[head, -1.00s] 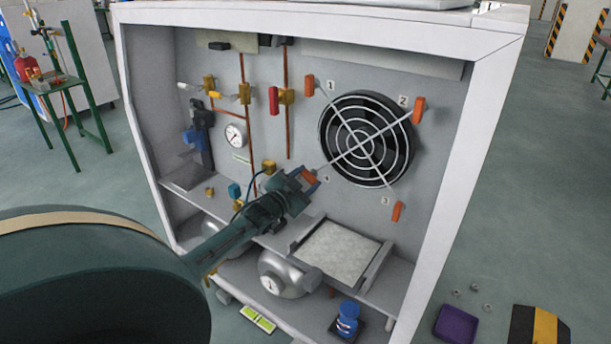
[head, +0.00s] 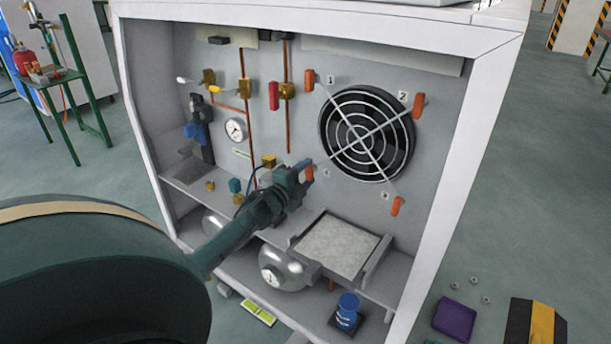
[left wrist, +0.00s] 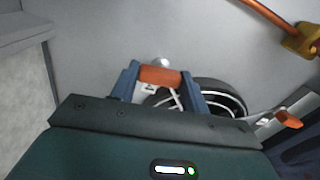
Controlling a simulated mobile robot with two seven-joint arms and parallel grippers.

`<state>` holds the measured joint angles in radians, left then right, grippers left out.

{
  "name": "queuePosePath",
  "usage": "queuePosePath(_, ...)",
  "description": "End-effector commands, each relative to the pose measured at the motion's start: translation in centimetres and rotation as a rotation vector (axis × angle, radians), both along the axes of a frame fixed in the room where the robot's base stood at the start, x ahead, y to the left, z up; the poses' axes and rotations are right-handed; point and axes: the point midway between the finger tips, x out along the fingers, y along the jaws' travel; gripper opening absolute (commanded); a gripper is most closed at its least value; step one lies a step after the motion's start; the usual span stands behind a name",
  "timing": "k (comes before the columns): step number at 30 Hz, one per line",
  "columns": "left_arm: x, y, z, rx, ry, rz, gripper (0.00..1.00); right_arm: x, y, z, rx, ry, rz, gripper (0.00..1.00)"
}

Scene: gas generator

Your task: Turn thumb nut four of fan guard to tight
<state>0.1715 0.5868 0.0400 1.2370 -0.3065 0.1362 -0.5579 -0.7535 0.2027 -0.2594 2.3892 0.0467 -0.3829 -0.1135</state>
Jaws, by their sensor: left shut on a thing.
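The round black fan guard (head: 366,136) is on the grey back panel, with orange-handled thumb nuts at its corners beside number labels. Thumb nut four (head: 310,173) is at the lower left, its handle near upright in the head view. My left gripper (head: 304,172) is around that handle, partly hiding it. In the left wrist view the orange handle (left wrist: 160,75) sits between the two blue fingers, and the gripper is shut on it. Thumb nut one (head: 310,80), thumb nut two (head: 419,106) and thumb nut three (head: 397,206) stand clear of my gripper. My right gripper is not in view.
A shelf tray (head: 335,247) lies below the fan. A pressure gauge (head: 236,131), pipes and valves are to the left. A blue knob (head: 348,306) is on the lower level. The cabinet's white right post (head: 463,150) bounds the opening. Panel space right of my gripper is open.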

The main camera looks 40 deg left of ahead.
Motion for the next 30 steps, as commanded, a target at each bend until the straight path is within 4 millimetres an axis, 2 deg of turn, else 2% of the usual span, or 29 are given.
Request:
queuePosePath(9,-0.01,-0.03,-0.05,0.128,0.014,0.000,0.23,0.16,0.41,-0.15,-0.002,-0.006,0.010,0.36)
queuePosePath(26,-0.01,0.00,-0.01,0.158,0.019,0.000,0.23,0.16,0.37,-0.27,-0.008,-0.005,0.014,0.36)
queuePosePath(27,-0.01,0.00,-0.01,0.159,0.019,0.000,0.48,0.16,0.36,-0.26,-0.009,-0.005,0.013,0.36)
queuePosePath(30,-0.01,0.00,-0.01,0.158,0.019,0.000,0.56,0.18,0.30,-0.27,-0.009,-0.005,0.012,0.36)
